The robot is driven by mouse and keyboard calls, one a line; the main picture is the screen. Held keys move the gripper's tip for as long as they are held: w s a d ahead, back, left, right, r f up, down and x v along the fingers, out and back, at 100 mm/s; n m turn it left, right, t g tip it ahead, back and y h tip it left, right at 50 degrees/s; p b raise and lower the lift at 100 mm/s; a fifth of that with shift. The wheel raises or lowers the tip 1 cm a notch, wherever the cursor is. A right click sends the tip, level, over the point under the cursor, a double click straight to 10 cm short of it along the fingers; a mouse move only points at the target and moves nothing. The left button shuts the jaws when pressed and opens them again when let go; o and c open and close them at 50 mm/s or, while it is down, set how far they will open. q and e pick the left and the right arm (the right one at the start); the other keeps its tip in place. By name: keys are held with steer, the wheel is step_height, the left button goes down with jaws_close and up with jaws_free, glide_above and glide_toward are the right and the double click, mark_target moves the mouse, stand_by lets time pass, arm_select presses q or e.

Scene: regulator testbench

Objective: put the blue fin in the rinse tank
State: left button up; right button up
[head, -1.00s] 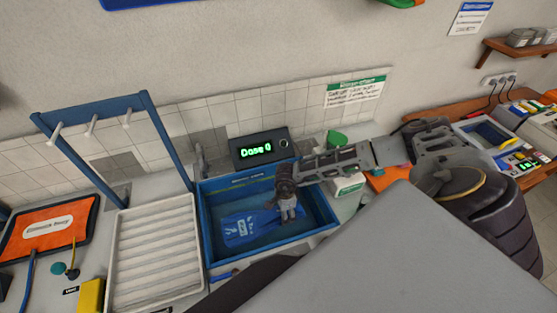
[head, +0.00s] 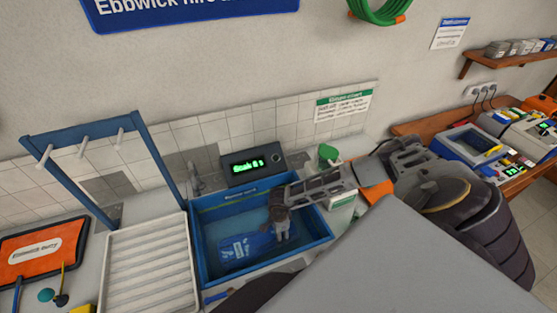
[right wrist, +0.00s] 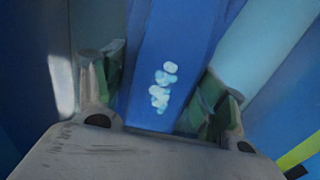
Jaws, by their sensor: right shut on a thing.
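The blue fin (head: 245,248) with a pale label lies inside the blue rinse tank (head: 201,250), apparently in the water. My right gripper (head: 279,228) reaches into the tank from the right and is shut on the fin's near end. In the right wrist view the fin (right wrist: 178,45) runs between the two fingers of my right gripper (right wrist: 160,98), with pale marks on it. My left gripper is not in view.
A display (head: 252,168) with green text stands behind the tank. A white ribbed drain tray (head: 150,270) and a blue rack with pegs (head: 160,155) are to its left. A green-topped bottle (head: 328,153) stands right of the tank, near my arm.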

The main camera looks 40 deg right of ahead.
steer(key=shift+f, duration=1.65)
steer(key=shift+f, duration=0.15)
steer(key=o, duration=1.3)
steer(key=shift+r+p, duration=0.2)
steer(key=shift+p, duration=0.1)
steer(key=shift+d+r+b, duration=0.1)
steer(key=shift+r+b, duration=0.65)
steer(key=shift+r, duration=5.2)
